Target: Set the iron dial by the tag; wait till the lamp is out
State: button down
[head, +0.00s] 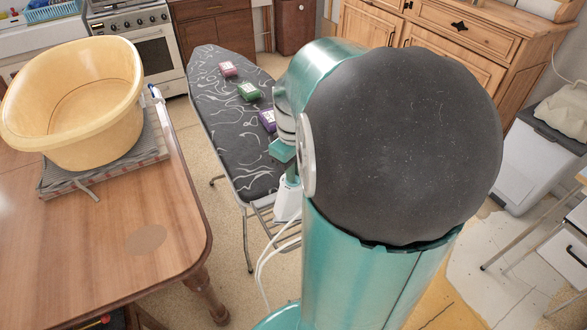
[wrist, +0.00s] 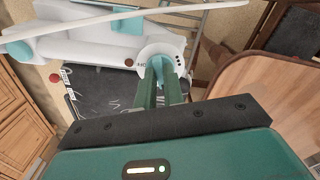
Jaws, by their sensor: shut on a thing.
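The white and teal iron (wrist: 95,47) fills the top of the wrist view. In the head view part of it (head: 288,203) shows at the near end of the ironing board, mostly behind my arm. Its round white dial (wrist: 148,50) has small dark marks and a teal knob. My gripper (wrist: 164,70) is shut on the dial's knob. A small dark red spot (wrist: 129,62), perhaps the lamp, sits beside the dial; I cannot tell if it is lit. Pink (head: 227,69), green (head: 248,91) and purple (head: 267,121) bundles with pale labels lie on the board; the labels are unreadable.
The dark patterned ironing board (head: 215,110) stands between a wooden table (head: 120,245) and my arm. A yellow tub (head: 75,100) rests on a striped cloth on the table. A white cord (head: 262,268) hangs below the iron. A wooden dresser (head: 460,60) stands behind.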

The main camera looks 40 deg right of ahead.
jog(key=shift+n, duration=2.7)
jog(key=c, duration=1.5)
grip_release()
notch_tip(320, 180, up, 14)
jog(key=shift+f, duration=0.1)
